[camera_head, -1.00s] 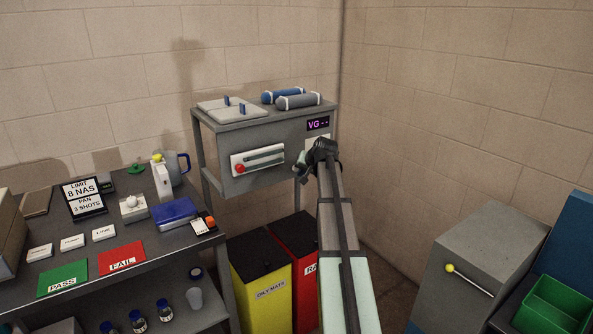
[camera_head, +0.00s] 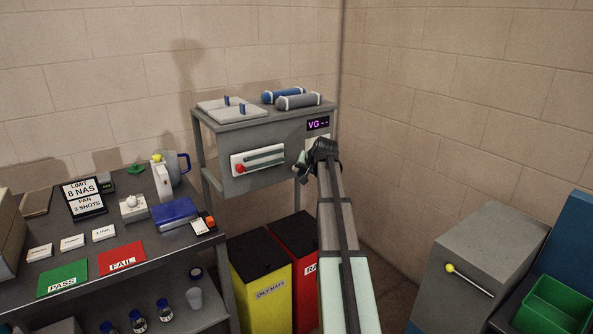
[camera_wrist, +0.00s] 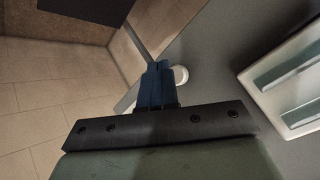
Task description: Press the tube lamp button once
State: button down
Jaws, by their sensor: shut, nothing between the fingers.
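A grey cabinet (camera_head: 262,135) stands in the corner, with a lit "VG --" display (camera_head: 318,124) at the right of its front. My gripper (camera_head: 303,167) is at that front, below the display, and my arm hides part of it. In the wrist view my blue fingers (camera_wrist: 159,66) are together and empty. A round white button-like part (camera_wrist: 181,75) on the grey face is right beside the fingertips, partly covered by them. I cannot tell whether they touch it, or whether it is the tube lamp button.
A white panel (camera_head: 257,160) with a slotted window and red knob is left of my gripper; it shows in the wrist view (camera_wrist: 296,82). Blue (camera_head: 268,97) and grey (camera_head: 298,101) cylinders lie on top. Yellow (camera_head: 262,285) and red (camera_head: 302,245) bins stand below. A cluttered bench (camera_head: 150,262) is at left.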

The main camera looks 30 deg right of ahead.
jog(key=shift+w, duration=0.15)
jog(key=shift+w, duration=0.3)
jog(key=shift+w, duration=0.5)
dwell(0.9)
jog(key=shift+s, duration=0.95)
jog(key=shift+s, duration=0.1)
jog(key=s, duration=0.4)
jog(key=shift+s, duration=0.4)
dwell(1.0)
